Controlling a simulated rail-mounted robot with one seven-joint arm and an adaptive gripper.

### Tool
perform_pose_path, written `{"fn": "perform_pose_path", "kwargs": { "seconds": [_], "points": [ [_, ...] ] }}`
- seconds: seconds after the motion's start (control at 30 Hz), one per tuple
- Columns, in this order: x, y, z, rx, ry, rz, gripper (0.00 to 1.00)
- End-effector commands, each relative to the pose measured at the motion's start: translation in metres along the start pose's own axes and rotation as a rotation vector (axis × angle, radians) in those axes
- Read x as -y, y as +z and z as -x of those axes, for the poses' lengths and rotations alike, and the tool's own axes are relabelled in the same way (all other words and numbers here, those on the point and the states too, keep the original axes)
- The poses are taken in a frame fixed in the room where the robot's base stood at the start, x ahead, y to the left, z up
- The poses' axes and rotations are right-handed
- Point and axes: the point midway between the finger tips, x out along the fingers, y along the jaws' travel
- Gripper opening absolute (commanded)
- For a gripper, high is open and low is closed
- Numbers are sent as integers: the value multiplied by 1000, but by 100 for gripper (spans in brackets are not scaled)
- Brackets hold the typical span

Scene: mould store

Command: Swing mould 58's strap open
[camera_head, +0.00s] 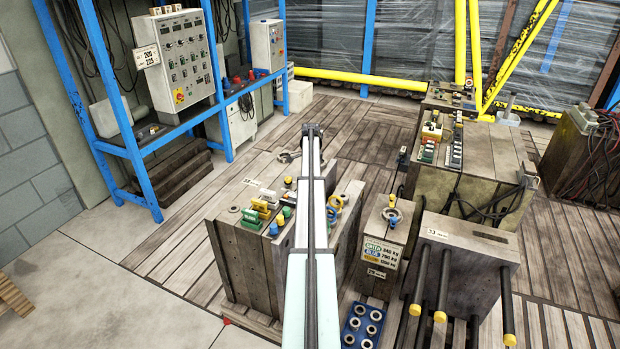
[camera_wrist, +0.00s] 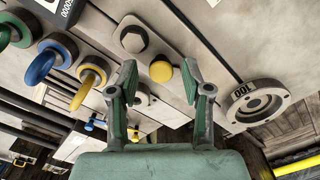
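I cannot read the number 58 on any label, and no strap is clearly identifiable. In the wrist view my gripper (camera_wrist: 158,76) is open, with green-padded fingers spread either side of a yellow round cap (camera_wrist: 161,71). The cap is on a pale flat mould face, and I cannot tell whether either finger touches it. In the head view my arm hides part of the large grey mould block (camera_head: 242,258) in the centre; my gripper is not distinct there.
In the wrist view, yellow (camera_wrist: 92,78), blue (camera_wrist: 55,55) and green (camera_wrist: 12,30) lifting eyes stand at left, and a round ring (camera_wrist: 258,105) at right. In the head view, a smaller block (camera_head: 380,240) and a block with protruding rods (camera_head: 465,265) stand to the right.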

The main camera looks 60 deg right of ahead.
Motion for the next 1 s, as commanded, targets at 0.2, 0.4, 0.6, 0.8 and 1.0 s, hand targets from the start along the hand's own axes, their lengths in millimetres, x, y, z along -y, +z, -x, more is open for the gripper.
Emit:
{"fn": "perform_pose_path", "kwargs": {
  "seconds": [0.2, 0.4, 0.6, 0.8, 1.0],
  "points": [
    [0, 0, 0, 0, -1, 1, 51],
    [1, 0, 10, -1, -2, 2, 51],
    [1, 0, 42, -1, -3, 1, 51],
    [1, 0, 81, -1, -2, 1, 51],
    [0, 0, 109, -1, -1, 1, 51]
  ]
}}
